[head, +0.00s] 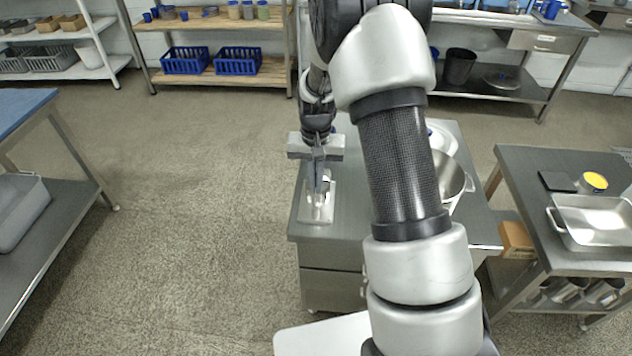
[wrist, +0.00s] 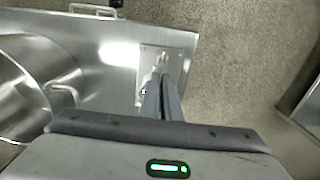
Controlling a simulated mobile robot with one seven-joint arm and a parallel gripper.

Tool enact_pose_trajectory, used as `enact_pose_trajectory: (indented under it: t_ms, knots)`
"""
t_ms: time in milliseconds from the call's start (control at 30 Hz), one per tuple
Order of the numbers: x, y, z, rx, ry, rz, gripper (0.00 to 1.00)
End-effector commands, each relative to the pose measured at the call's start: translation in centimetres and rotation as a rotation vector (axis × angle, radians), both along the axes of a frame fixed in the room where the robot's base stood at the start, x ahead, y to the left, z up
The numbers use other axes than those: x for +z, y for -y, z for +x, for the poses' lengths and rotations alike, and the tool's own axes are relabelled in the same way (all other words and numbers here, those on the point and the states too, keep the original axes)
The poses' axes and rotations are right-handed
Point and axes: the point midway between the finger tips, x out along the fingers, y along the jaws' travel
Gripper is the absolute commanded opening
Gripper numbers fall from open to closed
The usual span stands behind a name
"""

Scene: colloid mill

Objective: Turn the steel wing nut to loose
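A small steel fitting (wrist: 160,60) stands on a pale metal plate (wrist: 176,52) near the cabinet-top edge in the wrist view. The plate also shows in the head view (head: 328,214), under my gripper. The wing nut cannot be made out clearly from the rest of the fitting. My gripper (head: 319,190) points down over the plate, with its fingertips at the fitting. In the wrist view the two fingers (wrist: 164,78) lie close together with only a narrow dark line between them. Whether a thin wing sits between the tips is hidden.
The steel cabinet top (head: 345,190) carries a large steel bowl (head: 447,180) right of the plate, partly behind my arm. A table with a steel tray (head: 590,222) stands at the right. A blue-topped bench (head: 22,108) stands left, with open floor between.

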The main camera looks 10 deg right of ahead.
Motion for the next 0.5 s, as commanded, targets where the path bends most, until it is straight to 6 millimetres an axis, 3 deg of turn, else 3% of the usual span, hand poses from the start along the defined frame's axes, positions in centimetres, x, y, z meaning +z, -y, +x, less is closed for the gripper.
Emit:
enact_pose_trajectory:
  t_ms: [500]
  knots:
    - [0.05,-0.21,0.09,0.106,0.001,0.001,0.0]
